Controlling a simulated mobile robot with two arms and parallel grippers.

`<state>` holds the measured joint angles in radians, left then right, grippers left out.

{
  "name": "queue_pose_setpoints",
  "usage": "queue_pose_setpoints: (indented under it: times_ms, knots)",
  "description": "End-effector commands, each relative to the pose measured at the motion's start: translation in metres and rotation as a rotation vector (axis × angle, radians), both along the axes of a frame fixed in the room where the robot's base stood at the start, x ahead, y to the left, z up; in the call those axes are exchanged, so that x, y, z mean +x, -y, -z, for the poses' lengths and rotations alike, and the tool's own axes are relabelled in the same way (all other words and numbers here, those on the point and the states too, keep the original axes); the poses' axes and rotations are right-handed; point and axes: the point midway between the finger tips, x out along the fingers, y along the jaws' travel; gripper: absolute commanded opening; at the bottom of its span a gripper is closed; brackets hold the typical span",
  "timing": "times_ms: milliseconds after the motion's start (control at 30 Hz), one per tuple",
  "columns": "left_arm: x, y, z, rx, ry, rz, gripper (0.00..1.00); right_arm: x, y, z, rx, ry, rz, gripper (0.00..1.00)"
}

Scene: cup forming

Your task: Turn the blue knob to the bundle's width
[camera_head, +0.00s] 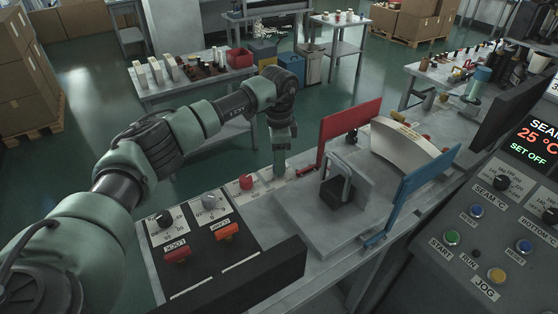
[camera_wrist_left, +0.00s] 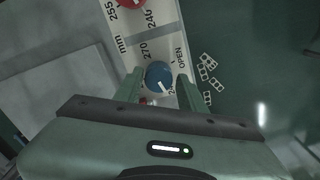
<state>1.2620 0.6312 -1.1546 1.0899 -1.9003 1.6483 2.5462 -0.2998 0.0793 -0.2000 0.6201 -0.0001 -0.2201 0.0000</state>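The blue knob (camera_wrist_left: 159,76) with a white pointer line sits on a white scale strip in the left wrist view. The strip carries marks such as 270 and the word OPEN. My left gripper (camera_wrist_left: 160,82) is open, with one finger on each side of the knob and small gaps visible. In the head view my left gripper (camera_head: 279,168) points down at the strip and hides the blue knob. A curved pale stack (camera_head: 408,145), apparently the bundle, stands between a red plate (camera_head: 348,129) and a blue plate (camera_head: 412,193). My right gripper is not in view.
A red knob (camera_head: 246,181) sits on the same strip, left of my gripper. A dark panel with a black knob (camera_head: 164,218), a grey knob (camera_head: 210,202) and red and orange switches is nearer. A control console (camera_head: 490,220) fills the right.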

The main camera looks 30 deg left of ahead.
Motion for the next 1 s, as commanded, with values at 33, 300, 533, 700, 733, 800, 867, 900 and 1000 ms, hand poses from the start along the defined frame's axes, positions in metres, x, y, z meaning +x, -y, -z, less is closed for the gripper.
queue_pose_setpoints:
  times_ms: [33, 300, 533, 700, 733, 800, 867, 900, 1000]
  knots:
    - [0.000, 0.000, -0.001, 0.000, 0.000, 0.000, 0.54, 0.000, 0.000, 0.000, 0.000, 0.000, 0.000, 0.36]
    - [-0.001, 0.000, 0.001, 0.000, -0.004, 0.001, 0.54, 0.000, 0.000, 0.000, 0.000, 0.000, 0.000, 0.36]
    - [0.000, 0.000, -0.019, -0.001, 0.001, 0.001, 0.54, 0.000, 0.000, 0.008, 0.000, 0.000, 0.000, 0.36]
    - [0.000, 0.000, -0.049, -0.002, 0.001, 0.001, 0.54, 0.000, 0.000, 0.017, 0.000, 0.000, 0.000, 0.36]
    - [0.000, 0.000, -0.053, -0.002, 0.001, 0.001, 0.54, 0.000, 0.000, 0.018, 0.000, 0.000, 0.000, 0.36]
    - [0.000, 0.000, -0.063, -0.001, 0.001, 0.000, 0.54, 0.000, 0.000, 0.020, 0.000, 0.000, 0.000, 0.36]
    - [0.000, 0.000, -0.069, -0.001, -0.001, 0.000, 0.54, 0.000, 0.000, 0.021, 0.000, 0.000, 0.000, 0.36]
    - [0.000, 0.000, -0.072, -0.001, -0.001, 0.000, 0.54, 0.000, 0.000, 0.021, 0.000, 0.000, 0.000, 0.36]
    - [0.000, 0.000, -0.077, 0.000, -0.002, 0.001, 0.54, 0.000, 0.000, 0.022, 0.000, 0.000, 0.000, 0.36]
